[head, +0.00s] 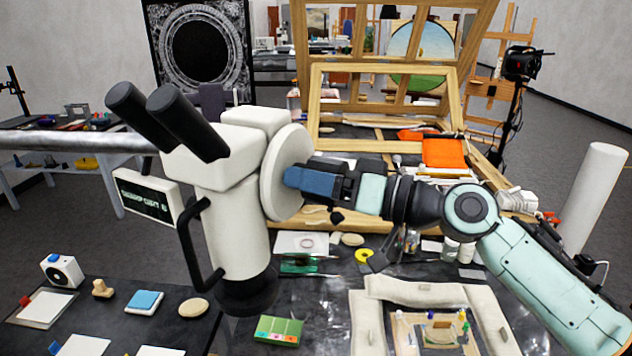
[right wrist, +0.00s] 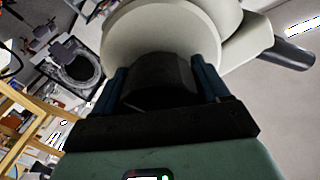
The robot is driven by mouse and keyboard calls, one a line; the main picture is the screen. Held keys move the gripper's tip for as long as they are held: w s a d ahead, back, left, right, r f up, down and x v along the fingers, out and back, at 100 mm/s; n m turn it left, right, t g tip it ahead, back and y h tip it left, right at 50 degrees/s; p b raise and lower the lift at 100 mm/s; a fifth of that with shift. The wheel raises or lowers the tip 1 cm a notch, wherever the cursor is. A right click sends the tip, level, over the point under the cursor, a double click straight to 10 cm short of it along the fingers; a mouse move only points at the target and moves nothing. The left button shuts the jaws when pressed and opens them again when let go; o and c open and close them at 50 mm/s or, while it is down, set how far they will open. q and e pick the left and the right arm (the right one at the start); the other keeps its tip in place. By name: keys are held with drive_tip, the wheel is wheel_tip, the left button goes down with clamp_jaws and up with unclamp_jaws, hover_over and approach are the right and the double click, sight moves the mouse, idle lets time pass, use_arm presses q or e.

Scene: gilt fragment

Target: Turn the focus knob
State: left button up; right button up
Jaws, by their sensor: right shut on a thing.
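The microscope (head: 232,215) stands upright on the dark table, cream-white with two black eyepieces (head: 170,120) pointing up and left. A large cream disc (head: 280,205) is on its right side, facing my right arm. My right gripper (head: 292,178) reaches in from the right at the disc. In the right wrist view, the blue fingers of my right gripper (right wrist: 160,78) are shut on a black cylindrical focus knob (right wrist: 158,85) in front of the cream disc (right wrist: 160,32). In the head view the gripper hides the knob. My left gripper is not in view.
A small green box (head: 279,331) lies near the microscope's black base. A blue sponge-like block (head: 145,301) and other small items lie at left. A padded frame (head: 425,292) is at front right. A wooden easel frame (head: 385,100) stands behind.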

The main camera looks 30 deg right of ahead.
idle(0.4)
drive_tip(key=o, duration=1)
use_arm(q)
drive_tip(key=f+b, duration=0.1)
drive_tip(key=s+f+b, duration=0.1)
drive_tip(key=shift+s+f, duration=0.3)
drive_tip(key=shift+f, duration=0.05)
use_arm(e)
drive_tip(key=v, duration=1.3)
drive_tip(key=shift+s, duration=0.15)
drive_tip(key=shift+d, duration=0.1)
